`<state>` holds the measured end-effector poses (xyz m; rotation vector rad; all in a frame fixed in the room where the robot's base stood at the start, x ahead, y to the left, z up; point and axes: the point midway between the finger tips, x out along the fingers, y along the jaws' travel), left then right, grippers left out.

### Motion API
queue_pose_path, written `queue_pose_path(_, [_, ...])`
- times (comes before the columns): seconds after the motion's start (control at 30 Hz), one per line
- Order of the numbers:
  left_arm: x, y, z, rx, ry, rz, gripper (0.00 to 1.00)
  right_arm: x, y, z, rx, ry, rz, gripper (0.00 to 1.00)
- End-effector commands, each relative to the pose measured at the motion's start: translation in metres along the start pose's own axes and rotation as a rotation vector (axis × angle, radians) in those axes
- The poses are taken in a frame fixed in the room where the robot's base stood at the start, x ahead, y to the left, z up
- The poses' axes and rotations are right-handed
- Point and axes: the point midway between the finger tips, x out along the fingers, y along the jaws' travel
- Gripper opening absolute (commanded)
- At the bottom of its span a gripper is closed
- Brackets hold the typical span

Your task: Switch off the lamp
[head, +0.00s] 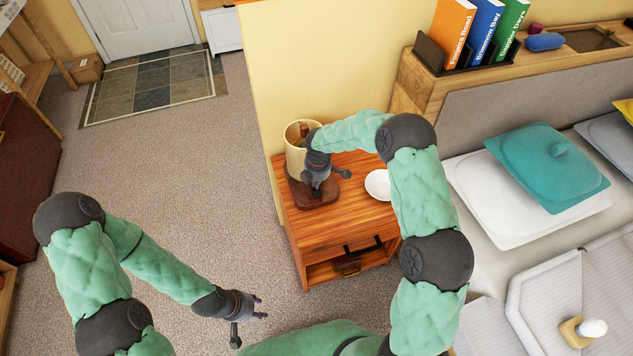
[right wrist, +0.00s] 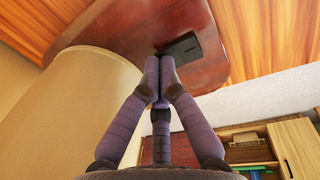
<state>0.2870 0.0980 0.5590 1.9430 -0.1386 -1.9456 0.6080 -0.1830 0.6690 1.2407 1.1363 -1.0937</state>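The lamp has a cream cylinder shade (head: 296,160) and a dark red-brown wooden base (head: 302,194). It stands on the wooden nightstand (head: 330,228). In the right wrist view the shade (right wrist: 75,115) fills the left side, and a black switch (right wrist: 184,47) sits on the base (right wrist: 130,35). My right gripper (head: 318,190) is over the base beside the shade. Its fingertips (right wrist: 160,68) are together and empty, close to the switch; I cannot tell whether they touch it. Whether the lamp is lit is unclear. My left gripper (head: 263,307) hangs empty over the carpet, its fingers apart.
A white dish (head: 378,185) stands on the nightstand, right of the lamp and near my right arm. A yellow wall (head: 285,70) rises behind the lamp. The bed with a teal pillow (head: 545,165) is at right. Open carpet (head: 190,165) lies at left.

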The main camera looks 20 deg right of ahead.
Motion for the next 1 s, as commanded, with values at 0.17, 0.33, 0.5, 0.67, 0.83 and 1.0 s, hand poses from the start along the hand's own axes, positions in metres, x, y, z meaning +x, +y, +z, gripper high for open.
queue_pose_path(0.17, [0.0,0.0,0.0,0.0,0.0,0.0,0.4,0.0,0.0,0.0,0.0,0.0,0.0,0.0])
queue_pose_path(0.33, [-0.008,0.003,0.0,0.0,0.0,0.0,0.4,0.001,0.001,0.0,0.001,-0.001,-0.027,0.0])
queue_pose_path(0.5, [-0.012,0.004,0.0,0.0,0.001,0.0,0.4,0.005,0.0,0.0,0.001,-0.001,-0.055,0.0])
queue_pose_path(0.67, [-0.011,0.004,0.001,0.0,0.0,0.0,0.4,0.005,-0.001,0.0,0.0,-0.001,-0.055,0.0])
queue_pose_path(0.83, [-0.013,0.005,0.001,0.0,0.0,0.0,0.4,0.003,-0.004,0.0,0.0,-0.001,-0.055,0.0])
queue_pose_path(1.0, [-0.017,0.006,0.001,0.0,0.0,0.0,0.4,-0.001,-0.011,0.0,-0.001,-0.001,-0.056,0.0])
